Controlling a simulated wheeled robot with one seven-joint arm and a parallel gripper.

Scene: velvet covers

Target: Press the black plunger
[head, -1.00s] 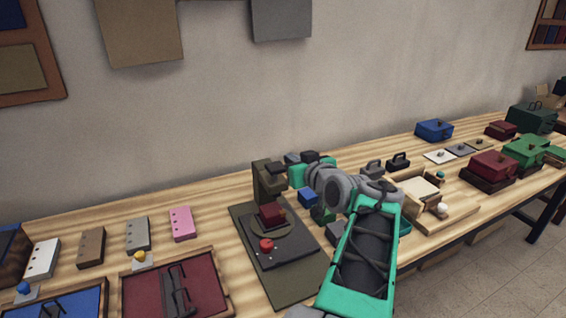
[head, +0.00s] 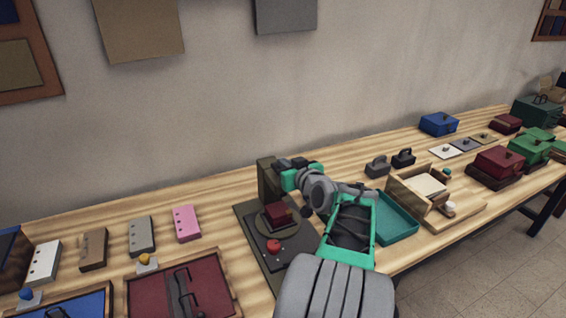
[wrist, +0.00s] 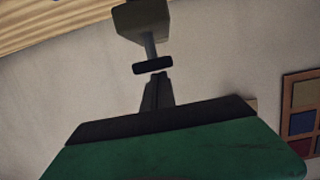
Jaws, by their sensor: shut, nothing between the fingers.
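The black plunger (wrist: 152,66) shows in the wrist view as a dark flat cap on a grey shaft that comes out of an olive block (wrist: 140,20). My gripper (wrist: 157,78) is shut and empty, its dark fingertips right at the cap's edge; I cannot tell whether they touch it. In the head view my gripper (head: 284,164) is at the top of the olive column (head: 266,182) of a press stand, and I cannot make out the plunger there. On the stand's dark base (head: 277,256) are a dark red block (head: 277,215) and a red knob (head: 274,246).
A teal tray (head: 397,222) and a wooden fixture (head: 450,213) stand right of my arm. A pink block (head: 186,222) and a dark red framed panel (head: 205,285) lie left of the stand. The wall is behind the table.

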